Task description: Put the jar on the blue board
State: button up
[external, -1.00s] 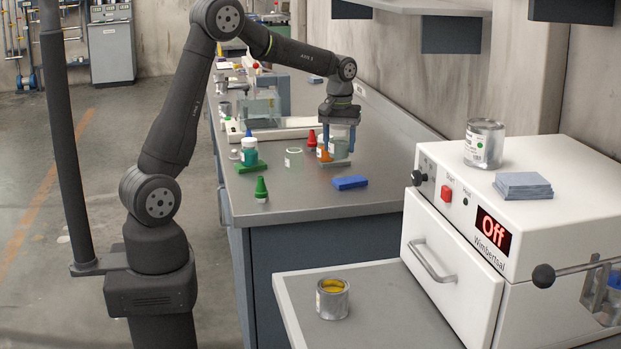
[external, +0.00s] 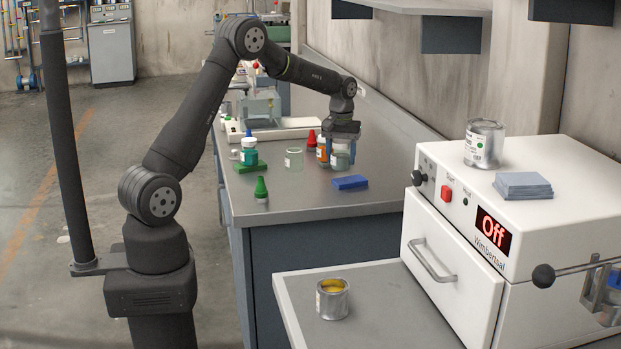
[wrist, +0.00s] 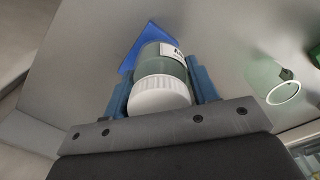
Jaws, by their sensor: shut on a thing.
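The jar (wrist: 170,68) has a white ribbed lid, a grey-green body and a white label. My gripper (wrist: 163,85) is shut on it, a blue finger on each side. In the external view my gripper (external: 341,153) is low over the bench, and the jar (external: 341,160) shows between its fingers. I cannot tell whether the jar touches the bench. The blue board (external: 350,183) lies flat just in front of the jar. In the wrist view the blue board (wrist: 144,42) shows beyond the jar, partly hidden by it.
An orange container (external: 322,150) stands close to the left of my gripper, with a red cone (external: 311,139) behind. A clear beaker (external: 294,158), a teal bottle (external: 249,152) on a green board (external: 250,167) and a green cone (external: 261,188) are further left. Bench right of the blue board is clear.

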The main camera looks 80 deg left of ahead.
aim_at(341, 166)
jog(key=shift+f, duration=1.7)
jog(key=shift+f, duration=0.15)
jog(key=o, duration=1)
jog(key=shift+o, duration=0.2)
notch_tip(341, 166, up, 12)
jog(key=shift+r, duration=0.2)
